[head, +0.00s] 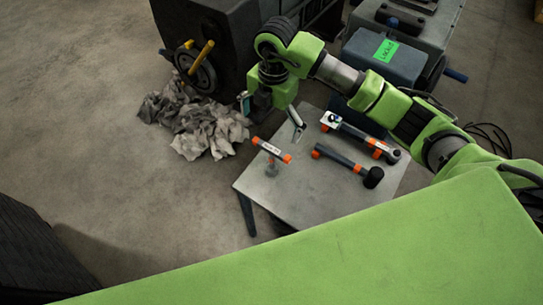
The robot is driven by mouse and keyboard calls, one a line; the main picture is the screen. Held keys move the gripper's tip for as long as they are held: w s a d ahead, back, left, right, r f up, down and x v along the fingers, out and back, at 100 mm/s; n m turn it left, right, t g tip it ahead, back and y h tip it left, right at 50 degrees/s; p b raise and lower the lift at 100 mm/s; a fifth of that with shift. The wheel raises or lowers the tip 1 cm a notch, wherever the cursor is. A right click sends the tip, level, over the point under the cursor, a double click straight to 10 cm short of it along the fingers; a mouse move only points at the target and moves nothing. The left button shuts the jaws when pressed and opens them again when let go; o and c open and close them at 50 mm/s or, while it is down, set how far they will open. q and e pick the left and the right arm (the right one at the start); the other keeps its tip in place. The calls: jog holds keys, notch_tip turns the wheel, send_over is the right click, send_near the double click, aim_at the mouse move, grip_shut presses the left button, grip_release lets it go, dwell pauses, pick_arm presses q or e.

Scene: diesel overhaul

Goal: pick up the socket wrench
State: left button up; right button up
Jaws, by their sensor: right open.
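The socket wrench (357,133) lies on the grey table (268,190), near its right edge. My left gripper is not in view.
A black-headed mallet (348,164) lies just below the wrench. Crumpled grey cloth (205,125) lies on the floor by a dark machine (205,30). A labelled grey-blue box (385,60) stands behind the table.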

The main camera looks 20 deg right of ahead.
aim_at(271, 148)
jog(key=shift+h, duration=0.3)
jog(key=f, duration=0.2)
jog(key=f+p, duration=0.1)
jog(key=f, duration=0.2)
jog(key=d+f, duration=0.1)
jog(key=f, duration=0.1)
jog(key=shift+d+f+p, duration=0.1)
jog(key=shift+f+p, duration=0.1)
jog(key=shift+p, duration=0.1)
jog(key=f, duration=0.1)
jog(key=f+p, duration=0.1)
jog(key=f, duration=0.1)
jog(key=a+f+p, duration=0.1)
jog(key=f, duration=0.1)
jog(key=shift+s+f, duration=0.1)
jog(key=shift+f, duration=0.45)
jog(key=c, duration=1.4)
